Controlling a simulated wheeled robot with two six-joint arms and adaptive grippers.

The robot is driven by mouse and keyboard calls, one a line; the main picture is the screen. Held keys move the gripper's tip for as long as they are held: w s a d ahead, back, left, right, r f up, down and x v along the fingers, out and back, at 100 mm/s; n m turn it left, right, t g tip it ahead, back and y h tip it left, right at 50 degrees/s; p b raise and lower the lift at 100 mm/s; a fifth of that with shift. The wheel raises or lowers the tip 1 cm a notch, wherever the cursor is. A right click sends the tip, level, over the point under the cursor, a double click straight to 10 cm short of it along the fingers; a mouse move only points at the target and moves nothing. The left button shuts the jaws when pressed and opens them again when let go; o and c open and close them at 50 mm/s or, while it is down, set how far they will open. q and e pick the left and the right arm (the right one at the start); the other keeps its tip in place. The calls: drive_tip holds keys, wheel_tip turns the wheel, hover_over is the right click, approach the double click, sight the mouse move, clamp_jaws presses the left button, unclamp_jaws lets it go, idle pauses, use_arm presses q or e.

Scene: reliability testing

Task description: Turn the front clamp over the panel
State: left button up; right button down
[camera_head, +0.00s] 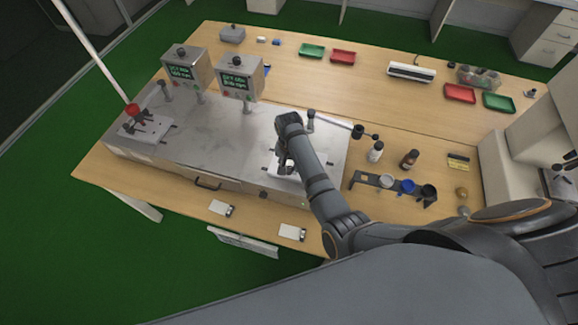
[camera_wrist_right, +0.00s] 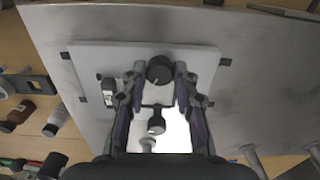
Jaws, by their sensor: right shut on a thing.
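My right gripper (camera_head: 284,162) is low over a pale fixture plate (camera_head: 274,171) at the right end of the metal bench. In the right wrist view, the gripper (camera_wrist_right: 160,82) has its fingers on both sides of a round black knob (camera_wrist_right: 159,68), seemingly the front clamp's, and is shut on it. A bright white panel (camera_wrist_right: 175,133) lies on the plate (camera_wrist_right: 200,60) below the fingers. A second, smaller black knob (camera_wrist_right: 156,125) shows over the panel's edge. The head view hides the clamp behind my arm. My left gripper is not in view.
Two display boxes (camera_head: 185,72) (camera_head: 240,78) stand on the metal bench (camera_head: 215,140). A similar plate with a red-topped fixture (camera_head: 135,118) is at the left. Bottles (camera_head: 376,152) (camera_head: 410,158) and a cup rack (camera_head: 375,180) stand right of my arm.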

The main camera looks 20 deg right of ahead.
sight(289, 169)
drive_tip(key=m, duration=1.1)
drive_tip(key=shift+w, duration=0.1)
drive_tip(key=shift+m, duration=0.3)
idle(0.3)
drive_tip(key=c, duration=1)
unclamp_jaws()
wheel_tip(289, 169, up, 8)
drive_tip(key=shift+f, duration=0.2)
